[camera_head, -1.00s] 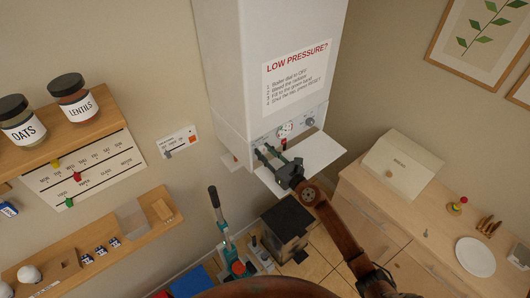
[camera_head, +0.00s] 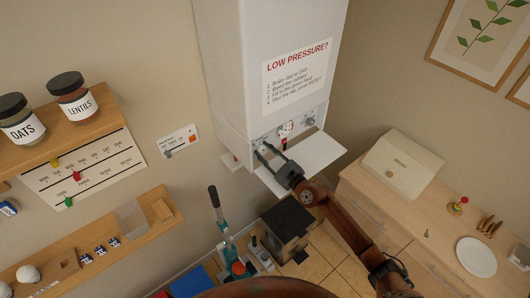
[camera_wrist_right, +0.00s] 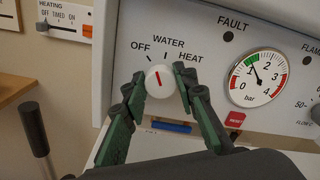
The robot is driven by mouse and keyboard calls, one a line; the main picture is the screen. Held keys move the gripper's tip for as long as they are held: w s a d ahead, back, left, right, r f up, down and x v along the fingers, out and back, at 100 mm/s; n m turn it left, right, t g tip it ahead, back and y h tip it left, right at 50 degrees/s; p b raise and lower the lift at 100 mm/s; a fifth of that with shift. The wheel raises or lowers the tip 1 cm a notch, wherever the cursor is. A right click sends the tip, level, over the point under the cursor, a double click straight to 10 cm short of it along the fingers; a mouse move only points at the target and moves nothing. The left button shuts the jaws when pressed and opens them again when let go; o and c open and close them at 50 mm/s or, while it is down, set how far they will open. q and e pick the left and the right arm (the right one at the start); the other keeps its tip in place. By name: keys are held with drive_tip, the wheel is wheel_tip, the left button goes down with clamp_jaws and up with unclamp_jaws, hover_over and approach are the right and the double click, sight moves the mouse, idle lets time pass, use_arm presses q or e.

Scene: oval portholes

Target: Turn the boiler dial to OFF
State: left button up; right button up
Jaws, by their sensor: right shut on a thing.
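The boiler dial (camera_wrist_right: 160,81) is a small round white knob with a red line, on the boiler's front panel. Its red line points nearly straight up, close to the WATER label and right of OFF. My right gripper (camera_wrist_right: 161,79) is shut on the dial, with one green finger on each side of it. In the head view, my right gripper (camera_head: 268,150) is against the lower front of the white boiler (camera_head: 285,40), and its fingers largely hide the dial. My left gripper is not in view.
A pressure gauge (camera_wrist_right: 257,77) and a red reset button (camera_wrist_right: 235,119) are right of the dial. A white flap (camera_head: 317,151) juts out below the panel. A heating switch plate (camera_head: 179,141) is on the wall at left. A counter with a plate (camera_head: 475,257) stands at right.

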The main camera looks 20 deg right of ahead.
drive_tip(key=shift+n, duration=1.6)
drive_tip(key=o, duration=1.2)
drive_tip(key=shift+c, duration=0.2)
drive_tip(key=shift+s, duration=0.1)
drive_tip(key=v, duration=1.2)
